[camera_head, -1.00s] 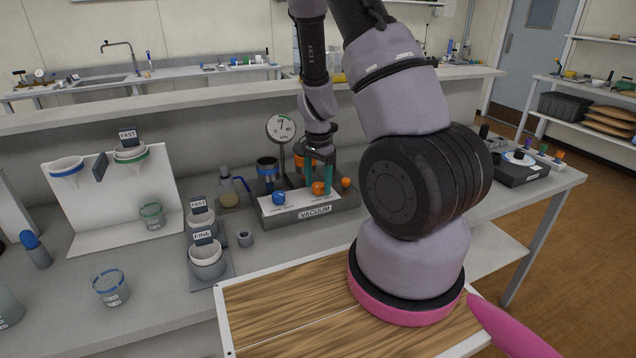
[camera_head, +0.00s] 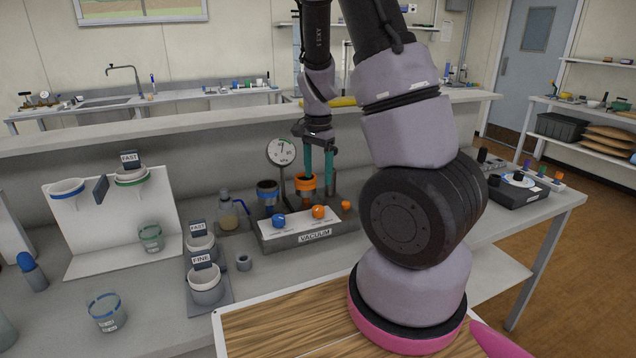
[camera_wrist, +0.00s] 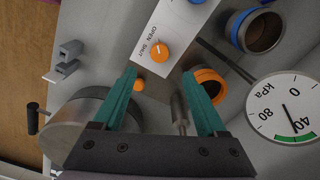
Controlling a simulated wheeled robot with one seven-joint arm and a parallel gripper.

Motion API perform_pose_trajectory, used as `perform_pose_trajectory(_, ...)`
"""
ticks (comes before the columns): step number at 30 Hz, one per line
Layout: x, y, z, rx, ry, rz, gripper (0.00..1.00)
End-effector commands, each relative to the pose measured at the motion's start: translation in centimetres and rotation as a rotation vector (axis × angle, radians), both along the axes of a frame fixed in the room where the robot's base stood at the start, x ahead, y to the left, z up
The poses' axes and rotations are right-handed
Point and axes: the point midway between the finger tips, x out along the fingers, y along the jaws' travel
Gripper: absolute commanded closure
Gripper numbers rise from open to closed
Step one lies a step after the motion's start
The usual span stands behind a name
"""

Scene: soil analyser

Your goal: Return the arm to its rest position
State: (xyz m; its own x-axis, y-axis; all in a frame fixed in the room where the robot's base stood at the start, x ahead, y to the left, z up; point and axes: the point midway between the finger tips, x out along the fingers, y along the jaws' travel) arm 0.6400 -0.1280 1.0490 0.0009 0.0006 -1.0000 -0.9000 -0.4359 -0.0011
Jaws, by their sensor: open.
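My gripper (camera_head: 318,178) hangs over the back right of the grey vacuum unit (camera_head: 314,237), close to the orange-rimmed cup (camera_head: 306,181). Its teal fingers are apart with nothing between them, as the wrist view (camera_wrist: 160,76) also shows. The orange knob (camera_head: 319,212), marked OPEN and SHUT in the wrist view (camera_wrist: 160,52), sits on the white panel below, apart from the fingers. My arm reaches forward and down over the bench, elbow bent.
A pressure gauge (camera_head: 281,151) stands on a post just left of my gripper. A blue-rimmed cup (camera_head: 267,192), a blue knob (camera_head: 279,221) and a flask (camera_head: 229,213) are nearby. A shelf ledge (camera_head: 230,122) runs behind. The space above the bench is open.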

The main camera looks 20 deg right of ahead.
Motion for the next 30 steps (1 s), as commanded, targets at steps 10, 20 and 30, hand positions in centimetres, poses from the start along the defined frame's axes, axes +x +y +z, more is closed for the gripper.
perform_pose_trajectory(10, 0.0, 0.0, 0.1, 0.000, 0.000, 0.001, 0.26)
perform_pose_trajectory(20, -0.3, 1.0, 3.0, 0.050, -0.050, 0.048, 0.26)
perform_pose_trajectory(30, -4.5, 4.3, 15.4, 0.162, -0.293, 0.307, 0.26)
